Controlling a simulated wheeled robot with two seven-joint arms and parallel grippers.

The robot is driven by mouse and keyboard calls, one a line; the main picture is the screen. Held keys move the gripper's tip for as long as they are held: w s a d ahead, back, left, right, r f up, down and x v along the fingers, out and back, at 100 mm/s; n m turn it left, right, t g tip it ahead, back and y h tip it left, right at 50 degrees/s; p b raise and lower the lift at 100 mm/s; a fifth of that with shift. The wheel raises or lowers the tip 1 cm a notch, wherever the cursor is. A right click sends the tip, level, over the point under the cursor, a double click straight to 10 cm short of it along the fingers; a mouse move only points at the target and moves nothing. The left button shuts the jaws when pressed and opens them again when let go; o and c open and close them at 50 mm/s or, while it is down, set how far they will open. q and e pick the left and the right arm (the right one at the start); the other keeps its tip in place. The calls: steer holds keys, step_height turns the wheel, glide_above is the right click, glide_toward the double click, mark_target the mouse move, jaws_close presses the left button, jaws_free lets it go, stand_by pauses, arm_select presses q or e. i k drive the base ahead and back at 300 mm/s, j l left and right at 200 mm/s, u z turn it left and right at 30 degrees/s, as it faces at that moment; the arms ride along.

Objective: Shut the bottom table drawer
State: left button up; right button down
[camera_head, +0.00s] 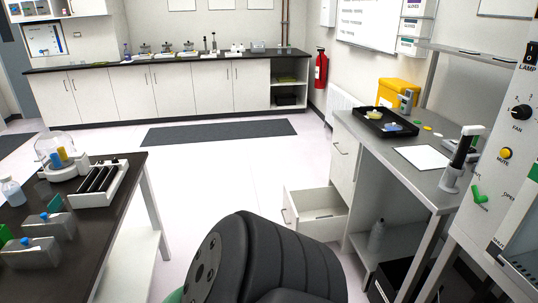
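The bottom table drawer (317,216) is white and pulled out under the grey-topped table (386,163) at the right. Its front panel with a handle (286,211) faces left, and its inside looks empty. The upper drawer or door (343,158) above it looks closed. A dark arm link of mine fills the bottom middle and covers the floor just in front of the open drawer. Neither of my grippers is in view.
A dark-topped table (84,231) with lab devices stands at the left. A lab cabinet with FAN and LAMP controls (515,150) is at the right edge. A dark mat (218,133) lies before the back counter. The pale floor between the tables is clear.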

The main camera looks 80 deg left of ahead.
mark_target(301, 207)
steer(key=u, duration=2.55)
